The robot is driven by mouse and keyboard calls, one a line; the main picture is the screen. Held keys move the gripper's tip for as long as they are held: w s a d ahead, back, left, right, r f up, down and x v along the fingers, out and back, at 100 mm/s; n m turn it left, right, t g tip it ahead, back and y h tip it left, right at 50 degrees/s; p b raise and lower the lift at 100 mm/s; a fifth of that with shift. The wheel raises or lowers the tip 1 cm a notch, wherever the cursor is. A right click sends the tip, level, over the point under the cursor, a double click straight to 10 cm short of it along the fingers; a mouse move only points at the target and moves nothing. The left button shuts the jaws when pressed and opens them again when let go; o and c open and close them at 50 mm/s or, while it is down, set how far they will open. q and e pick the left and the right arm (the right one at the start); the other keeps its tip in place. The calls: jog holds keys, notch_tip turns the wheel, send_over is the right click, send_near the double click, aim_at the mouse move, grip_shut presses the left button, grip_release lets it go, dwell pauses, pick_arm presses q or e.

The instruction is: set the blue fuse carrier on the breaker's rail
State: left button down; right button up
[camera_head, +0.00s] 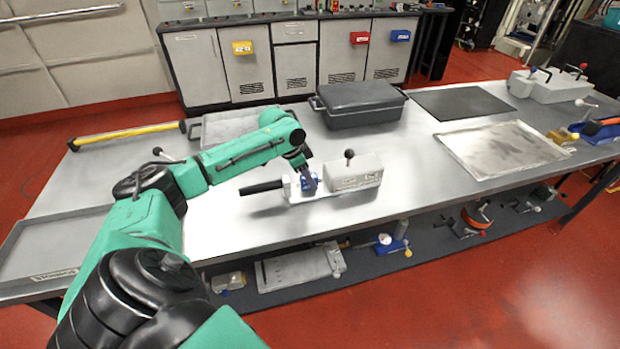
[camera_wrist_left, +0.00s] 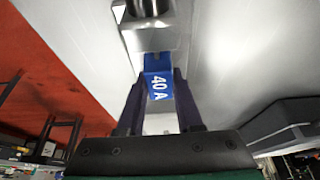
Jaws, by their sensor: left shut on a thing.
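The blue fuse carrier (camera_head: 309,183) is between the fingers of my left gripper (camera_head: 307,178), low over the left part of the breaker (camera_head: 355,174). The breaker is a light grey box with a black-knobbed lever on top, a pale low section at its left and a black handle (camera_head: 261,187). In the left wrist view the carrier (camera_wrist_left: 158,82) reads "40 A", with the dark fingers of my left gripper (camera_wrist_left: 160,98) shut on its sides. Its far end meets or overlaps a shiny metal part (camera_wrist_left: 156,38). I cannot tell whether it rests on the rail. My right gripper is not in view.
A black lidded case (camera_head: 358,104) stands behind the breaker. A dark mat (camera_head: 462,102) and a metal tray (camera_head: 500,150) lie to the right. A yellow bar (camera_head: 128,136) lies at the back left. The bench (camera_head: 420,185) is bare right of the breaker.

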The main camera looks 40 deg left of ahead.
pick_arm(q)
jog(key=shift+f, duration=0.45)
jog(key=shift+c, duration=2.4)
grip_release()
jog(key=b+v, duration=0.1)
jog(key=v, duration=1.3)
jog(key=shift+r, duration=0.3)
